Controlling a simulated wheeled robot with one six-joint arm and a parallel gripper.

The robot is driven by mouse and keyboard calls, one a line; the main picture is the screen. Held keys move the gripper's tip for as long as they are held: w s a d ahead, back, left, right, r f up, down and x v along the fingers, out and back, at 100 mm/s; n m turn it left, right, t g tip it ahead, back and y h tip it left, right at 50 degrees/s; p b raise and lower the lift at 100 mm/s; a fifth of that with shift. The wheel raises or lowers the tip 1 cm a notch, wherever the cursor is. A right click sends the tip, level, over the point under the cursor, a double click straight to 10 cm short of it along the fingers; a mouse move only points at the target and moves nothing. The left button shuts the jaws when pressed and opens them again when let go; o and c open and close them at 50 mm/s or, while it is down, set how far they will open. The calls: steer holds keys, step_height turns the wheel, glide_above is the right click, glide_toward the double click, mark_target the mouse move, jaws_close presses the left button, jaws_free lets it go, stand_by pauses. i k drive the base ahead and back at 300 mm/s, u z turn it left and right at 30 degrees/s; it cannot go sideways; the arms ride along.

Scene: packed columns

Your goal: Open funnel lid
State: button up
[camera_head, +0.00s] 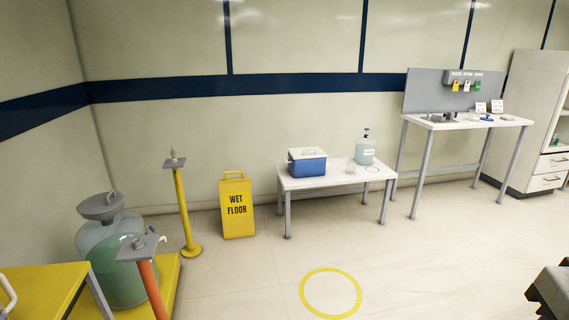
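A grey funnel (104,213) sits on top of a large translucent teal-green carboy (92,243) at the far left. Its grey lid (97,203) lies across the top and looks shut, with a small upright handle on it. The carboy stands on a yellow base (168,275), and its lower right is partly hidden by an orange post.
An orange post (154,290) and a yellow table (40,285) stand in front of the carboy. A yellow post (183,210) and wet floor sign (237,207) stand behind. A white table (330,180) holds a blue cooler (307,165). The floor around the yellow ring (302,290) is clear.

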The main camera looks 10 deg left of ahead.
mark_target(102, 203)
steer(key=u, duration=0.2)
steer(key=i, duration=2)
steer(key=u, duration=1.4)
steer(key=i, duration=1.5)
steer(key=u, duration=0.9)
